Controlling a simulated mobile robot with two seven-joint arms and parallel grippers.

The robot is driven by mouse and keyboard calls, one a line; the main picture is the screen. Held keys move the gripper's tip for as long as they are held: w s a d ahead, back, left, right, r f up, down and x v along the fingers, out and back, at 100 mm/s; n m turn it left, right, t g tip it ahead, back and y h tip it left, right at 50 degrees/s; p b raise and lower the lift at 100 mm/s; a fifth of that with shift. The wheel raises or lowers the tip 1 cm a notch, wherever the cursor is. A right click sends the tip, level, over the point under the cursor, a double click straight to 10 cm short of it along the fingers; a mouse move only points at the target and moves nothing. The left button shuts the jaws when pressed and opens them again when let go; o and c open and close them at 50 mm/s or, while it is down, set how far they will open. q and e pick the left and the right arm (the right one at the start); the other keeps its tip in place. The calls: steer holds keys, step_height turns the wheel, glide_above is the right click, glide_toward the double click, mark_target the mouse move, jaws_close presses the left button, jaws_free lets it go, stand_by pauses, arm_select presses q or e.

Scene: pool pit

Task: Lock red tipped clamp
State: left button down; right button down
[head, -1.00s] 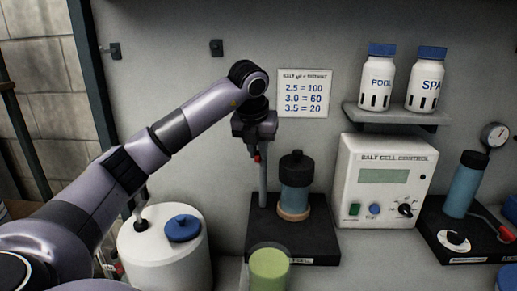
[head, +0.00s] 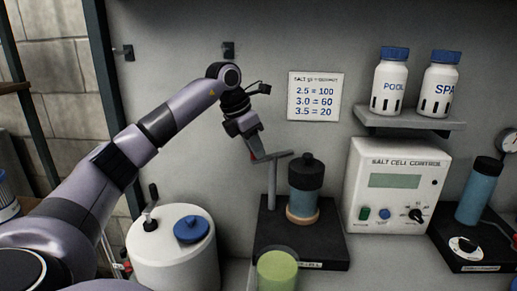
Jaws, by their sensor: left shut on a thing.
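The clamp's grey post (head: 272,188) stands upright on a black base (head: 322,246), left of a blue cylinder with a black cap (head: 306,178). A grey clamp bar (head: 280,155) lies across the top of the post, with its right end near the black cap. I cannot tell whether it touches the cap. My left gripper (head: 258,154) reaches in from the upper left, tilted, and is shut on the clamp at the bar's left end. The fingers mostly hide the red tip. My right gripper is out of view.
A white tank with a blue cap (head: 172,255) stands at the left and a green cup (head: 277,272) in front. The salt cell control box (head: 395,187) is at the right, below a shelf (head: 410,120) with two bottles. A gauge unit stands at the far right.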

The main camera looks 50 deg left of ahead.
arm_select(q)
steer(key=shift+w+a+m+g+h, duration=0.25)
steer(key=shift+w+a+m+h, duration=0.15)
steer(key=shift+m, duration=0.7)
steer(key=shift+w+a+m+g+h, duration=0.2)
steer(key=shift+a+m+h, duration=0.2)
steer(key=shift+m, duration=0.7)
steer(key=shift+w+a+m+g+h, duration=0.3)
steer(key=shift+a+m, duration=0.2)
steer(key=shift+m, duration=0.6)
steer(key=c, duration=1.1)
jaws_free()
steer(key=shift+r, duration=0.1)
steer(key=s+a, duration=0.2)
steer(key=a, duration=0.1)
steer(key=s+a, duration=0.3)
steer(key=s+a+r+b, duration=0.1)
steer(key=s+a, duration=0.2)
steer(key=shift+a, duration=0.35)
